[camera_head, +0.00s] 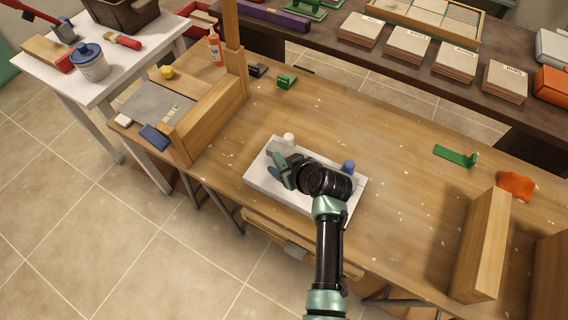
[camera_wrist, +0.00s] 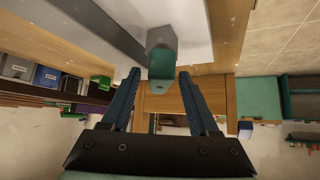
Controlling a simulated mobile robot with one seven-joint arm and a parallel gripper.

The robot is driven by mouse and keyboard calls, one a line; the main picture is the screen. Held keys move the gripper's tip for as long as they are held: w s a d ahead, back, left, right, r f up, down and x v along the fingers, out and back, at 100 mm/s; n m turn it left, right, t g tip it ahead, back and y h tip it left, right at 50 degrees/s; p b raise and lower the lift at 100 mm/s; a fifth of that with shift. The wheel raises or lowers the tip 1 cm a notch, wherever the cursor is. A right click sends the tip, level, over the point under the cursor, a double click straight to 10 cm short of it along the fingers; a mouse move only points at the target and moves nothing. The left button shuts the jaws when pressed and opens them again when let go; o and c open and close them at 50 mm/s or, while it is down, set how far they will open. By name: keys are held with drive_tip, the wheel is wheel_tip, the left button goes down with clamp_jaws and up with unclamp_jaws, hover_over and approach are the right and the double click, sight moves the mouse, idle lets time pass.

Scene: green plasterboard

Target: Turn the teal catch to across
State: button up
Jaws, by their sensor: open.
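The teal catch (camera_wrist: 162,62) shows in the wrist view at the upper middle, in front of a white panel. Its end lies between the tips of my two dark blue fingers, or just beyond them. My gripper (camera_wrist: 159,76) is open, with a gap visible on both sides of the catch. I cannot tell whether a finger touches it. In the head view the white panel (camera_head: 262,181) lies on the wooden bench and my gripper (camera_head: 276,172) is low over its left part. My wrist hides the panel's middle, and I cannot make out the catch there.
A white knob (camera_head: 289,138) and a blue knob (camera_head: 348,166) stand at the panel. A wooden upright (camera_head: 235,65) is at the left, and a wooden block (camera_head: 481,245) at the right. The bench (camera_head: 400,190) is clear right of the panel.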

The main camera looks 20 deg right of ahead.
clamp_jaws()
drive_tip(key=shift+r+m+p, duration=0.1)
drive_tip(key=shift+m+p, duration=0.2)
drive_tip(key=shift+p, duration=0.1)
drive_tip(key=shift+a+m+h+p, duration=0.1)
drive_tip(key=shift+m+h+p, duration=0.7)
drive_tip(key=shift+m+h, duration=0.15)
drive_tip(key=m+h+p, duration=0.1)
drive_tip(key=m+h, duration=0.1)
drive_tip(key=m, duration=0.1)
drive_tip(key=shift+g+h, duration=0.25)
drive_tip(key=shift+g, duration=0.05)
drive_tip(key=m+h+b, duration=0.1)
drive_tip(key=m, duration=0.1)
drive_tip(key=m+g+h+b, duration=0.1)
drive_tip(key=m+b, duration=0.1)
drive_tip(key=shift+w+f, duration=0.1)
drive_tip(key=shift+f, duration=0.2)
drive_tip(key=shift+r+m+g+h+b, duration=0.15)
drive_tip(key=shift+m+g+h+b, duration=0.75)
drive_tip(key=shift+m+b, duration=0.4)
